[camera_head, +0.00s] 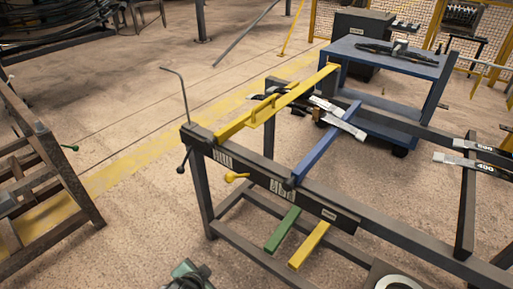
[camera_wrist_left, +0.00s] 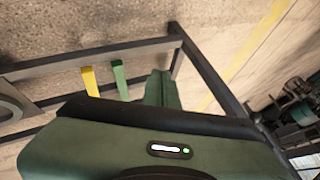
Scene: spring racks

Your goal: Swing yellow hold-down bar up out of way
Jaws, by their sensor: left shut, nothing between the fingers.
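The yellow hold-down bar (camera_head: 280,98) lies nearly level across the dark steel rack (camera_head: 265,170) in the head view. Its near end meets the rack's left corner, and its far end is near the blue cart. A small raised handle stands on the bar. My left gripper (camera_wrist_left: 159,86) is shut and empty in the left wrist view. Part of my left arm (camera_head: 188,275) shows at the bottom edge of the head view, below the rack and well apart from the bar. The bar is not visible in the left wrist view. My right gripper is in neither view.
A blue bar (camera_head: 325,143) crosses the rack right of the yellow bar. A green pedal (camera_head: 283,229) and a yellow pedal (camera_head: 309,245) jut out low in front. A bent rod (camera_head: 180,90) rises at the left corner. A blue cart (camera_head: 385,60) stands behind.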

